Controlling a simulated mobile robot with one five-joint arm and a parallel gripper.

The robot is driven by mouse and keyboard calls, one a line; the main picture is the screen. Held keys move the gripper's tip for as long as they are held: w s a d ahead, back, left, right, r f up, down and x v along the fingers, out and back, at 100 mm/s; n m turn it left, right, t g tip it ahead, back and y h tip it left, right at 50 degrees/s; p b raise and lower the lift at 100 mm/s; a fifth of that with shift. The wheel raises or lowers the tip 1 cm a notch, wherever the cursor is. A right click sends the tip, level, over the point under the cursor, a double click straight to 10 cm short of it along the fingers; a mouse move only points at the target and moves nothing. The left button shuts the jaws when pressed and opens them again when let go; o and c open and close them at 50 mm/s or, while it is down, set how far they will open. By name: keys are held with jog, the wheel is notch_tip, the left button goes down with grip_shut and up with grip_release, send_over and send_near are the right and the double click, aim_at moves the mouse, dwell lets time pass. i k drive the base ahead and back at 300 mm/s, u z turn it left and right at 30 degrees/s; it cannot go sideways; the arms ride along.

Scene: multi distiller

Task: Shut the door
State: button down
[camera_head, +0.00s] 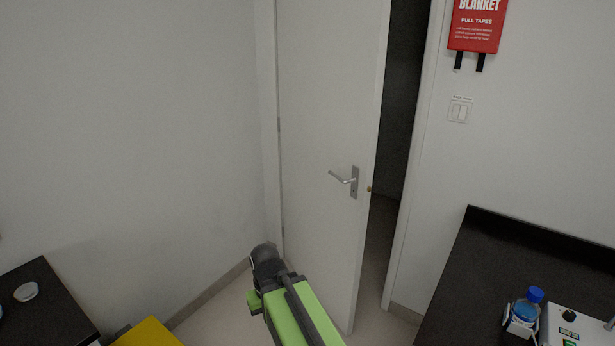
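The white door (320,130) stands ajar in the middle of the head view, hinged on its left side. A dark gap shows between its right edge and the frame (417,150). A silver lever handle (346,180) sits near the door's right edge. My green and black arm reaches up from the bottom, with its dark end, my gripper (266,262), low in front of the door's left part. The handle is above and to the right of my gripper, apart from it. The fingers cannot be made out, and nothing is seen held.
A black counter (500,250) at the right bears a blue-capped bottle (526,308) and a device with buttons (575,328). Another dark counter (40,300) is at the lower left, near a yellow object (148,332). Pale floor is free before the door.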

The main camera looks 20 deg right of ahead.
aim_at(332, 54)
jog(key=u, duration=0.45)
jog(key=i, duration=1.15)
jog(key=u, duration=0.45)
jog(key=k, duration=0.6)
jog(key=z, duration=0.45)
jog(key=k, duration=0.15)
jog(key=u, duration=0.55)
jog(key=i, duration=0.75)
jog(key=z, duration=0.1)
